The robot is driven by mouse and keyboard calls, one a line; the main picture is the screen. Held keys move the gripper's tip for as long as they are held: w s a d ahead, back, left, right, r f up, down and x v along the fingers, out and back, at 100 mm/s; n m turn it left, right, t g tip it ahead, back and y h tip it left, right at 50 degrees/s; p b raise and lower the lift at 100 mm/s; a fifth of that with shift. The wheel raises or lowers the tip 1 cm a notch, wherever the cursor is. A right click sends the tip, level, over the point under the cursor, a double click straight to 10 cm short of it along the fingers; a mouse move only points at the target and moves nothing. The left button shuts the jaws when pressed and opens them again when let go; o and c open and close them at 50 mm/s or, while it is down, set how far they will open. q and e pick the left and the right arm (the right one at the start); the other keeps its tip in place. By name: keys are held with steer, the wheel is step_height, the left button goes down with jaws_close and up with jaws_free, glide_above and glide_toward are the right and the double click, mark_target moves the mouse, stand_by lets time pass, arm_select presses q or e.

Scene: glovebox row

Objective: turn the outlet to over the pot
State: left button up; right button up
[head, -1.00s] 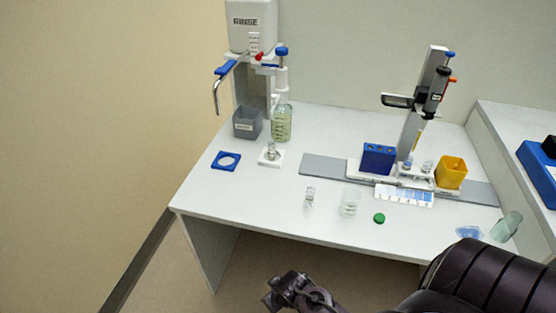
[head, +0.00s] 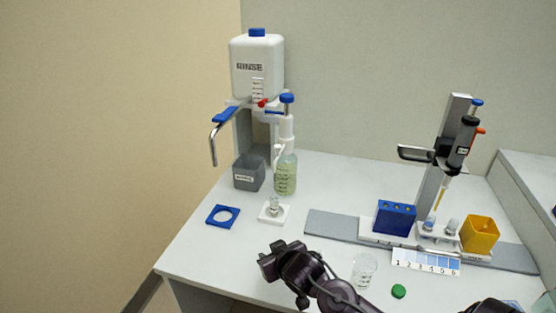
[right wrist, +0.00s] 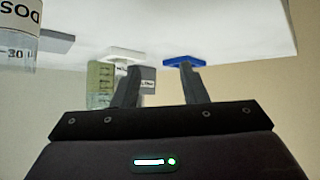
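A dispenser with a blue knob (head: 287,98) stands on a bottle of pale green liquid (head: 285,178). Its small white outlet (head: 278,152) is on its left side; its exact direction is too small to tell. A small glass pot (head: 274,204) stands on a white base in front of the bottle. My right gripper (head: 268,262) is in front of the pot, nearer the table's front, apart from pot and bottle. In the right wrist view its two fingers (right wrist: 157,85) are spread with nothing held. My left gripper is not in view.
The RINSE tank (head: 257,68) has a bent metal spout (head: 213,145) at its left. A grey bin (head: 247,174) and a blue ring plate (head: 222,215) are near. A beaker (head: 364,270), green cap (head: 399,291), blue rack (head: 396,217) and yellow box (head: 480,234) are to the right.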

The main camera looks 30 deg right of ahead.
steer(key=w+d+r+t, duration=0.4)
steer(key=w+d+r, duration=0.3)
steer(key=w+d, duration=0.15)
steer(key=t, duration=0.4)
glide_toward(279, 150)
steer(key=w, duration=0.3)
steer(key=shift+w+d+r+m, duration=0.15)
steer(key=shift+w, duration=0.2)
steer(key=shift+w+d+r+m, duration=0.1)
steer(key=shift+w+d+m, duration=0.1)
steer(key=shift+w, duration=0.2)
steer(key=shift+w+d+f, duration=0.1)
steer(key=shift+w, duration=1.55)
steer(key=shift+w+d+f, duration=0.1)
steer(key=shift+w, duration=1.55)
jaws_close()
